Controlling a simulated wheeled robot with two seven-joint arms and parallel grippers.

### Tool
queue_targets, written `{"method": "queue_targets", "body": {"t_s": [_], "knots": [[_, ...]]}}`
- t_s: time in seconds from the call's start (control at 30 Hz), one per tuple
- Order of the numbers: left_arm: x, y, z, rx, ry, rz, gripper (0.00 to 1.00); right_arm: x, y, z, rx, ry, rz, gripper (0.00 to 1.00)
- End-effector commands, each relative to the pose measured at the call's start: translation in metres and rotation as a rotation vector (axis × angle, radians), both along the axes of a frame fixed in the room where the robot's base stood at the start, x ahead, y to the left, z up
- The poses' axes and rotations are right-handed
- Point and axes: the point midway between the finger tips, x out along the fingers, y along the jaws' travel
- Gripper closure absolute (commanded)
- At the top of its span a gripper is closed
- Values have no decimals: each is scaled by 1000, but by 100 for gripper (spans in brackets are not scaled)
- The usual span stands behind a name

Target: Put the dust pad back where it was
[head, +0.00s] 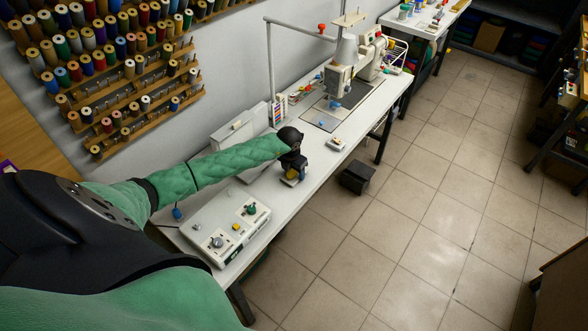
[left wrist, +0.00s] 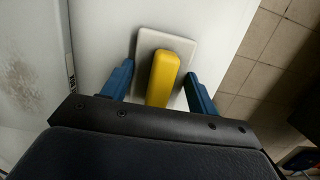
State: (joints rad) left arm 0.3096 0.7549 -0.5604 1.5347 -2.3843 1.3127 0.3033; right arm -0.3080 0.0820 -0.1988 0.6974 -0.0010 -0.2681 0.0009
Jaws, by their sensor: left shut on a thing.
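The dust pad seems to be the pale square piece with a rounded yellow block on it (left wrist: 166,75), in the left wrist view. My left gripper (left wrist: 159,76) has its blue fingers on either side of it, shut on it. My right gripper is not in view.
The long white table (head: 318,160) holds a control box (head: 228,231) at the near end, a small pale item (head: 337,144) farther along, and a sewing machine (head: 341,78). Thread spools (head: 110,60) hang on the wall. A dark box (head: 357,177) stands on the tiled floor.

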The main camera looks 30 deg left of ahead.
Motion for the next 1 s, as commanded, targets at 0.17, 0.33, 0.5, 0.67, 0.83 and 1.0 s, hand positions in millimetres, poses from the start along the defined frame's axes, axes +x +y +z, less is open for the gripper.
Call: {"method": "queue_targets", "body": {"t_s": [0.17, 0.33, 0.5, 0.67, 0.83, 1.0], "knots": [[0, 0, 0, 0, 0, 0, 72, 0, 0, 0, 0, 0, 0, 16], [0, 0, -2, 0, 0, 0, 72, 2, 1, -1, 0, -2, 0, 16], [0, 0, -3, 0, 0, 0, 72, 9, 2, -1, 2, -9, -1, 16], [0, 0, -3, 0, 0, 0, 19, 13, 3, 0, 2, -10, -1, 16], [0, 0, -3, 0, 0, 0, 19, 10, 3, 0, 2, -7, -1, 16], [0, 0, -1, 0, 0, 0, 19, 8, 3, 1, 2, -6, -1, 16]]}}
